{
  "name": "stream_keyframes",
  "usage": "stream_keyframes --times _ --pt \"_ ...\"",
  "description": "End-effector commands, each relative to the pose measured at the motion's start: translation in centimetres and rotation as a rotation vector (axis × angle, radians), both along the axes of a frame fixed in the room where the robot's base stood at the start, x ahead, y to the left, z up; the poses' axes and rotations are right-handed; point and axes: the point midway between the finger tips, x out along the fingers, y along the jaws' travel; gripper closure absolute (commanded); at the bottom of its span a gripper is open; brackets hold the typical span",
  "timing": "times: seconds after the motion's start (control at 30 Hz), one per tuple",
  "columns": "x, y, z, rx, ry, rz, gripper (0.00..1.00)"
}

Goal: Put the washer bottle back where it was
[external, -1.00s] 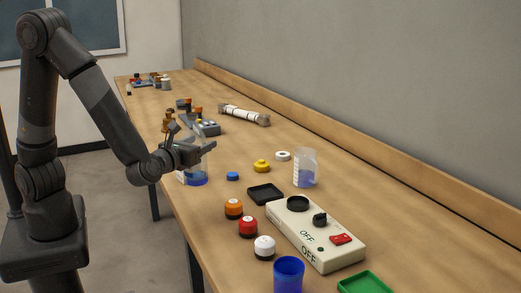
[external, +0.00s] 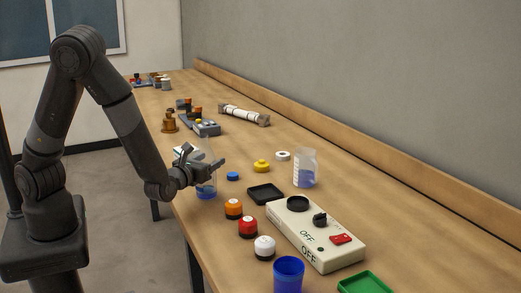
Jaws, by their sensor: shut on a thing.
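The washer bottle (external: 206,192), clear with blue liquid low inside, is at the bench's near left edge. My gripper (external: 214,165) is shut on it, with the fingers around its upper part. The bottle looks nearly upright. I cannot tell whether its base touches the bench. A second clear bottle (external: 305,168) with blue liquid and a white label stands free on the bench to the right.
A blue cap (external: 232,176), a yellow cap (external: 261,166) and a black tray (external: 265,194) lie to the right of my gripper. Orange (external: 233,209), red (external: 247,227) and white (external: 264,248) knobs and a control box (external: 318,242) are nearer. A brass fitting (external: 169,123) stands behind.

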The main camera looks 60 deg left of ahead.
Motion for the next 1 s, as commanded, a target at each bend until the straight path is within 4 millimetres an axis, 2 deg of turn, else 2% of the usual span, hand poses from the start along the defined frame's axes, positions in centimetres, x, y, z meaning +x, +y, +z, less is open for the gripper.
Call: stream_keyframes --times 0.37,0.4,0.63,1.0 --pt "0.01 0.01 -0.35 0.001 -0.001 0.0 0.72" --pt "0.01 -0.01 -0.3 0.001 -0.001 0.0 0.36" --pt "0.0 -0.01 -0.28 0.001 -0.001 0.0 0.18" --pt "-0.41 -0.37 0.02 -0.001 -0.001 -0.002 0.18"
